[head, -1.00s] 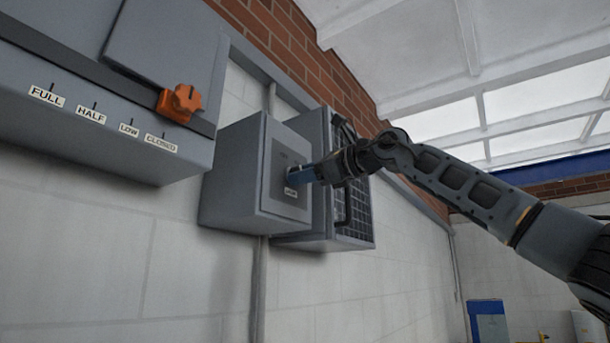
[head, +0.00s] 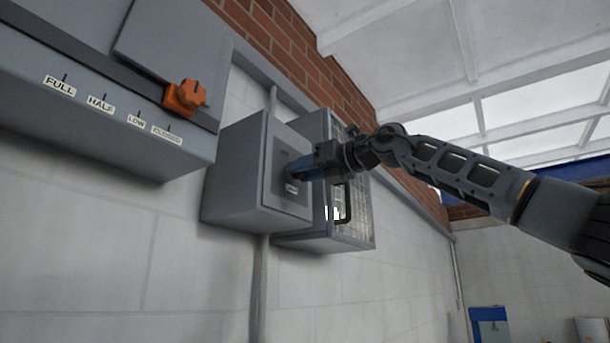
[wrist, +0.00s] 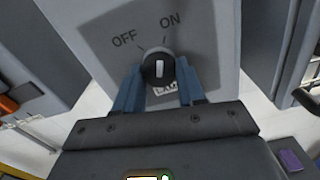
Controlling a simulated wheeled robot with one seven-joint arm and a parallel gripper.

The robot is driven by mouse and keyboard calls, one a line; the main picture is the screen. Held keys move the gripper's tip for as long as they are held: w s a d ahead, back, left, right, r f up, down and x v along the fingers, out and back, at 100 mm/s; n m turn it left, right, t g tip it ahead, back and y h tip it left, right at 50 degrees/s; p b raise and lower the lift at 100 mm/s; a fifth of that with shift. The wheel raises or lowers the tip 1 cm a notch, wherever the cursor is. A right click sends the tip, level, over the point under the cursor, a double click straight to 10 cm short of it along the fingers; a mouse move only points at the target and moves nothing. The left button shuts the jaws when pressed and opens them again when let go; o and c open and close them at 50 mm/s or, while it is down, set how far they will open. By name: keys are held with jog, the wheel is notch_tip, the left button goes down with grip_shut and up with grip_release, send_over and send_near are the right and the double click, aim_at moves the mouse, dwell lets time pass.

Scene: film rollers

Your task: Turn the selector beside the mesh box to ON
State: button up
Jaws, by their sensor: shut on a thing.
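The selector is a round dark knob (wrist: 158,66) with a white pointer line, on the grey face of a small wall box (head: 235,190). Its plate carries the words OFF at left and ON at right. In the wrist view the pointer stands nearly upright in the picture, close to the ON side. My gripper (head: 297,170) has its blue fingers closed on both sides of the knob. In the head view the fingers hide the knob. The mesh box (head: 357,215) is right beside the selector box, and light shows behind its mesh.
A larger grey housing at left has an orange knob (head: 185,97) and labels FULL, HALF, LOW and CLOSED. A black handle (head: 347,205) sticks out from the mesh box near my gripper. The space below the boxes is clear.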

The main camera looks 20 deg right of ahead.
jog(key=shift+m, duration=0.7)
jog(key=o, duration=1.1)
jog(key=shift+c, duration=0.2)
jog(key=shift+s+b, duration=0.1)
jog(key=shift+b, duration=0.2)
jog(key=b+v, duration=0.2)
jog(key=v, duration=0.5)
jog(key=shift+s+d+b, duration=0.2)
jog(key=shift+s+b, duration=0.05)
jog(key=shift+b, duration=0.15)
